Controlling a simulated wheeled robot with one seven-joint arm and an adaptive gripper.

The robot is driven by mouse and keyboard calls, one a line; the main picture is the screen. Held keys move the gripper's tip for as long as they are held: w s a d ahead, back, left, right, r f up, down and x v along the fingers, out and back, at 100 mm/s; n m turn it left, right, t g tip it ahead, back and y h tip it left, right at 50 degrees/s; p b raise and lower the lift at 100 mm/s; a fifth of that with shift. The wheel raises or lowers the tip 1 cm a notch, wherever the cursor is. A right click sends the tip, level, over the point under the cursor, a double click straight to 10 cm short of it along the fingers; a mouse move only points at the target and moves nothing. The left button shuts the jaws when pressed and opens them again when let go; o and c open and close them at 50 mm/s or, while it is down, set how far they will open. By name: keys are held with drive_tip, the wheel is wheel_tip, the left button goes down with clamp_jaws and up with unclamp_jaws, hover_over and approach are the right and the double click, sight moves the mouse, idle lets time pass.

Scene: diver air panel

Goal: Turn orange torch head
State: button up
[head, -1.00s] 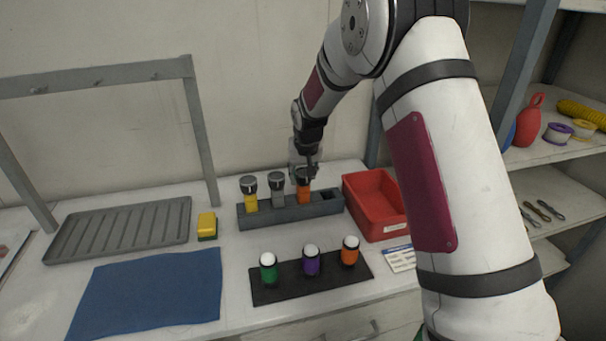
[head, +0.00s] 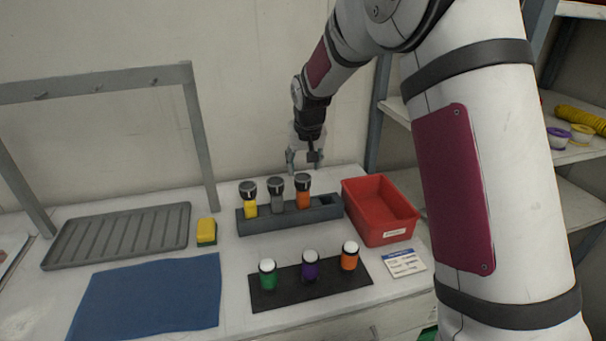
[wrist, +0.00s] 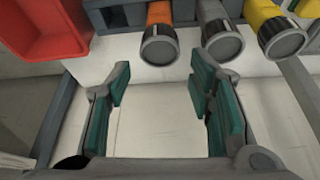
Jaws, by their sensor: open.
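The orange torch (head: 303,192) stands head up in the grey rack (head: 290,215), to the right of a grey torch (head: 276,195) and a yellow torch (head: 249,200). Its dark head with a grey face also shows in the wrist view (wrist: 159,46). My gripper (head: 305,168) is open and empty, above and behind the orange torch in the head view. In the wrist view its two green-padded fingers (wrist: 160,110) are spread wide, with bare white surface between them. The orange torch lies beyond the fingertips, apart from them.
A red bin (head: 380,210) stands right of the rack. In front, a black mat (head: 330,283) holds green, purple and orange capped canisters. A yellow sponge (head: 206,230), a blue cloth (head: 150,295) and a ribbed grey tray (head: 120,235) lie to the left. Shelves stand at the right.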

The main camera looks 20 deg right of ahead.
drive_tip(key=shift+v, duration=2.2)
